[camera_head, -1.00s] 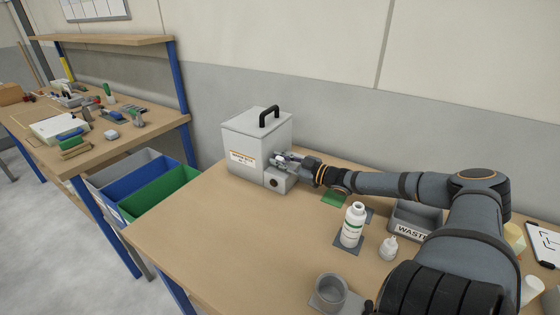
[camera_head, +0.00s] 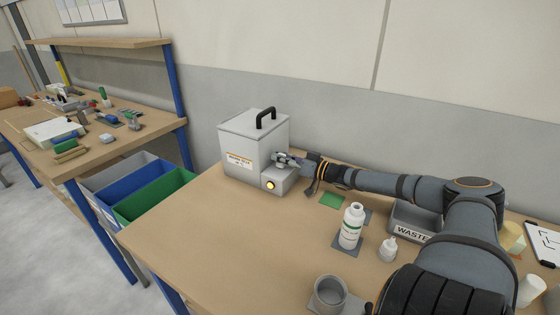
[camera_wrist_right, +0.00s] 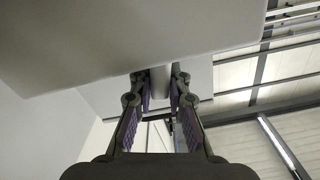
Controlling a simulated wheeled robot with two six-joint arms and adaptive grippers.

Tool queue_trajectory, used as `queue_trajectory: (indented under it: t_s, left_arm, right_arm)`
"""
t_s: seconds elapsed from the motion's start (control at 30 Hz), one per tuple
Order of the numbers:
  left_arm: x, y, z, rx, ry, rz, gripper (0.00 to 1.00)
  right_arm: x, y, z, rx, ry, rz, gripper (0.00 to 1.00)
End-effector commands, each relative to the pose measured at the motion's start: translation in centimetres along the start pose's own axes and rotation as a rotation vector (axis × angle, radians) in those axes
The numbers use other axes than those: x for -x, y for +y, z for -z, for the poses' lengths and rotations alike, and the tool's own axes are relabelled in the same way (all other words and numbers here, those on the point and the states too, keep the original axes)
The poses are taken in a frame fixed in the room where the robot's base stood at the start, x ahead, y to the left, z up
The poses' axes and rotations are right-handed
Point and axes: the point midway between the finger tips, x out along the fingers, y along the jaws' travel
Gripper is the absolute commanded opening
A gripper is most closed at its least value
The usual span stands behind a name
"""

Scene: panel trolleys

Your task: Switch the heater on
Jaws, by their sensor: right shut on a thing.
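The heater is a light grey box (camera_head: 252,150) with a black handle (camera_head: 266,117) on its lid, near the back of the bench. A small control box (camera_head: 282,182) sits at its right front side, with a round lamp (camera_head: 270,185) glowing yellow-orange. My right gripper (camera_head: 280,158) is at the top of this control box, beside the heater. In the right wrist view its fingers (camera_wrist_right: 160,80) are shut on a pale grey switch part (camera_wrist_right: 160,83). The fingers hide most of that part in the head view. My left gripper is out of view.
A white bottle (camera_head: 351,226), a small dropper bottle (camera_head: 388,248), a grey cup (camera_head: 330,293) and a WASTE bin (camera_head: 410,222) stand on the bench (camera_head: 210,240). A green pad (camera_head: 332,200) lies below my right arm. The bench's left front is clear.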

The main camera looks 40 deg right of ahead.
Motion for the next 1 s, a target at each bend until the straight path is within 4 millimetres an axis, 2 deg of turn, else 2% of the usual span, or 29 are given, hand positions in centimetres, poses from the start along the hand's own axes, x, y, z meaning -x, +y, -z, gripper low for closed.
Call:
queue_trajectory:
  t_s: [0.33, 0.87, 0.9, 1.0]
  left_arm:
    - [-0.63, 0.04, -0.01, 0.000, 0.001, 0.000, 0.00]
    - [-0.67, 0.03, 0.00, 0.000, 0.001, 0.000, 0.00]
    - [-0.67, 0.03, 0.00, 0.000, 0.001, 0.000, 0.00]
    - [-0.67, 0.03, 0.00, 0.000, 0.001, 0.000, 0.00]
  right_arm:
    - [0.01, 0.51, -0.18, -0.128, -0.002, 0.000, 0.00]
    - [0.02, 0.58, -0.18, -0.150, -0.002, -0.001, 0.00]
    - [0.03, 0.58, -0.18, -0.150, -0.002, -0.001, 0.21]
    - [0.02, 0.58, -0.16, -0.149, -0.002, -0.001, 0.35]
